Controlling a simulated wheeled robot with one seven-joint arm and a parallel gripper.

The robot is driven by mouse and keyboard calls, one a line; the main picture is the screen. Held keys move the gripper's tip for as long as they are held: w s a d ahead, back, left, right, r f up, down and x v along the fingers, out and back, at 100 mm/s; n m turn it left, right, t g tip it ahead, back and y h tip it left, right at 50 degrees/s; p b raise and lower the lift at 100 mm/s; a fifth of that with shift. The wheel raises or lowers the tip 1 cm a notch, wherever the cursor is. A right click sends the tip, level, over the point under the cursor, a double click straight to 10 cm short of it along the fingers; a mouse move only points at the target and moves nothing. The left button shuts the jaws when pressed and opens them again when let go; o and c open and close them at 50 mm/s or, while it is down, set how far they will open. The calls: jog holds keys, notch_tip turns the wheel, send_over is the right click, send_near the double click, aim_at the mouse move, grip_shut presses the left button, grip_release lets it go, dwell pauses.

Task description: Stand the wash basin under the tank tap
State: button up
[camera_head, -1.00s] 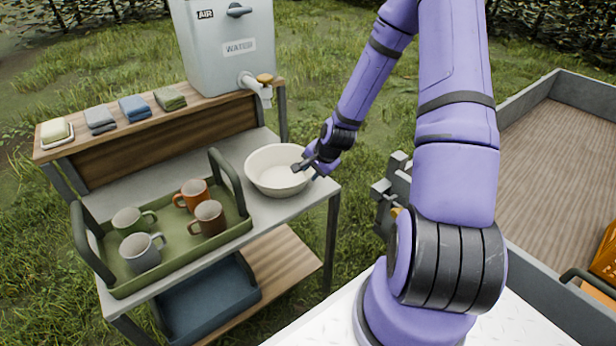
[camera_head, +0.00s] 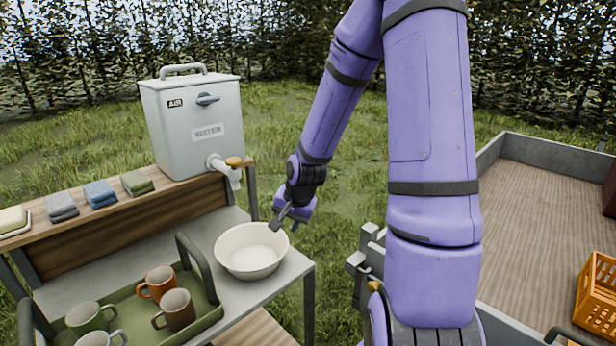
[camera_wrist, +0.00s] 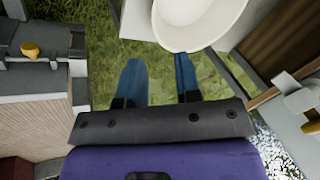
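The cream wash basin (camera_head: 251,262) stands upright and empty on the grey table top, by its right end. The grey water tank (camera_head: 195,125) stands on the raised wooden shelf behind. Its white tap (camera_head: 228,172) with a brass-coloured knob points out over the table, behind and left of the basin. My gripper (camera_head: 285,226) is at the basin's right back rim. In the wrist view my gripper (camera_wrist: 158,68) has its two blue fingers well apart. The basin (camera_wrist: 192,42) overlaps the right finger's tip there; I cannot tell whether they touch.
A green tray (camera_head: 207,318) with several mugs stands left of the basin. Folded cloths (camera_head: 100,193) and a soap dish (camera_head: 14,222) lie along the shelf. A cargo bed (camera_head: 540,210) with an orange crate (camera_head: 597,295) is at the right. Bare table lies between basin and shelf.

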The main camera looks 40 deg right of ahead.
jog(key=s+a+r+n+h, duration=0.1)
jog(key=s+a+r+n, duration=0.25)
jog(key=r, duration=0.45)
jog(key=s+a+r+n+h, duration=0.1)
jog(key=s+a+r+n, duration=0.25)
jog(key=r, duration=0.55)
jog(key=s+a+r+n, duration=0.2)
jog(key=s+r, duration=0.2)
jog(key=s, duration=0.3)
jog(key=s+a+r+n+t+y, duration=0.1)
jog(key=s+a+r+n, duration=0.1)
jog(key=s+r, duration=0.3)
jog(key=s+a, duration=0.1)
jog(key=s, duration=0.1)
jog(key=shift+s+r, duration=0.15)
jog(key=shift+s, duration=0.25)
jog(key=shift+a, duration=0.1)
